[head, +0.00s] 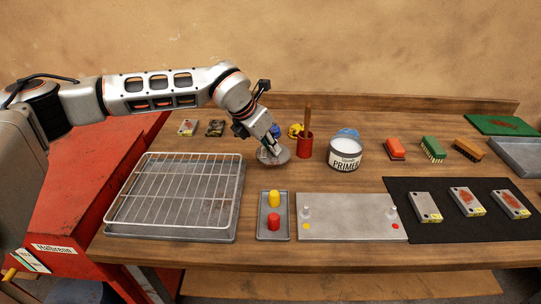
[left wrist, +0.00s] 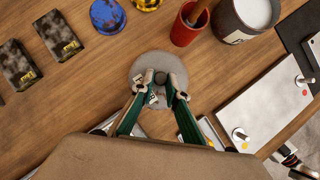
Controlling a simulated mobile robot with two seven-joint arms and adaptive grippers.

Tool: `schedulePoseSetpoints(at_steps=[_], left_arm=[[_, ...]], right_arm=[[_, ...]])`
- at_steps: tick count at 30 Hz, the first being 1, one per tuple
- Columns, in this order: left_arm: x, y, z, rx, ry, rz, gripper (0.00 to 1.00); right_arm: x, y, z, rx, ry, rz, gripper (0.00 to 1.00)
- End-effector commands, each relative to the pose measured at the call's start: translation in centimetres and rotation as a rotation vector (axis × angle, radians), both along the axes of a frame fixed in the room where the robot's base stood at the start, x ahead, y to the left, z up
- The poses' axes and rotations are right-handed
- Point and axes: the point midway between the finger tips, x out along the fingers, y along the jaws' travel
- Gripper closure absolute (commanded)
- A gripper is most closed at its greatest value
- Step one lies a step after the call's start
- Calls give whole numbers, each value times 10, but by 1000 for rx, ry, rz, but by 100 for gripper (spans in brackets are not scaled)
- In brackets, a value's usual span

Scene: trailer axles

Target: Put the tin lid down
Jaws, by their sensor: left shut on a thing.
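My left gripper (head: 271,150) is shut on the dark knob of the round grey tin lid (head: 274,157). The lid is flat and level, at or just above the wooden bench; I cannot tell whether it touches. In the left wrist view the lid (left wrist: 148,68) lies under the fingertips (left wrist: 160,82), which close around its knob. The primer tin (head: 345,154) stands open to the right of the lid, with pale paint showing; it also shows in the left wrist view (left wrist: 244,18). My right gripper is not in view.
A red pot (head: 305,146) with a wooden handle stands between lid and tin. A wire rack on a tray (head: 186,190) is left. A small tray (head: 273,230) with yellow and red pieces and a metal plate (head: 350,221) lie in front. Brushes (head: 432,149) are right.

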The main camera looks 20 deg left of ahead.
Motion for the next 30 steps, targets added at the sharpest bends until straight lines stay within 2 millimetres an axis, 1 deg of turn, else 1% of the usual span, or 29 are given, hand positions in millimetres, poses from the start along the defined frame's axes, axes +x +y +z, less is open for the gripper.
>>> schedulePoseSetpoints(at_steps=[3, 7, 17, 18, 19, 20, 30], left_arm=[[-1, 0, -18, 2, 2, -1, 100], [-1, 0, -34, 0, 2, 0, 100], [0, 0, -38, 0, 1, -1, 100], [0, 0, -38, 1, 1, -1, 78], [0, 0, -37, 1, 1, -1, 70], [0, 0, -37, 1, 1, -1, 69], [0, 0, -35, 0, 0, -1, 69]], right_arm=[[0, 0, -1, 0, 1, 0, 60], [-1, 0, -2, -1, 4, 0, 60], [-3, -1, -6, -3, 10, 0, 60], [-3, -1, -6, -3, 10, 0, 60], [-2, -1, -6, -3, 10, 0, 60], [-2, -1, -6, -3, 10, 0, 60], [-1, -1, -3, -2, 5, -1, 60]])
